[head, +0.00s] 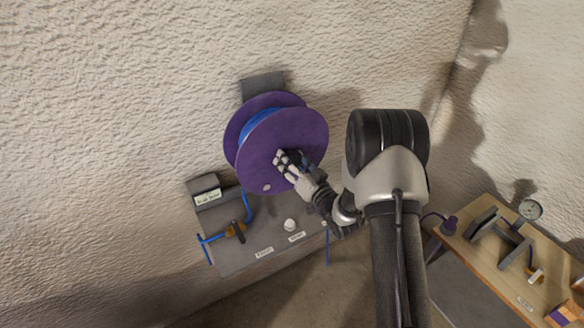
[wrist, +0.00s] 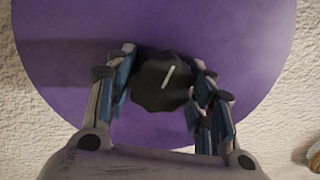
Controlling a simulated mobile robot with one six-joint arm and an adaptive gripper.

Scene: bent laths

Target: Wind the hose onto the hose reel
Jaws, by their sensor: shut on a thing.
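The hose reel (head: 262,128) is a purple drum with two round flanges, mounted on the rough wall. The blue hose (head: 262,121) shows as a band between the flanges. My gripper (head: 285,160) is at the front flange, over its lower middle. In the wrist view my gripper's fingers (wrist: 165,85) close around a dark, lobed knob (wrist: 155,92) with a white line on it, in front of the purple flange (wrist: 60,75). A small pale round piece (head: 267,187) sits low on the flange. How far the fingers wrap the knob's far side is hidden.
Below the reel is a grey panel (head: 240,262) with labels, a white knob (head: 290,224) and a blue-piped valve (head: 236,231). A wooden bench (head: 490,262) with tools and a gauge (head: 530,209) stands at the right. The wall left of the reel is clear.

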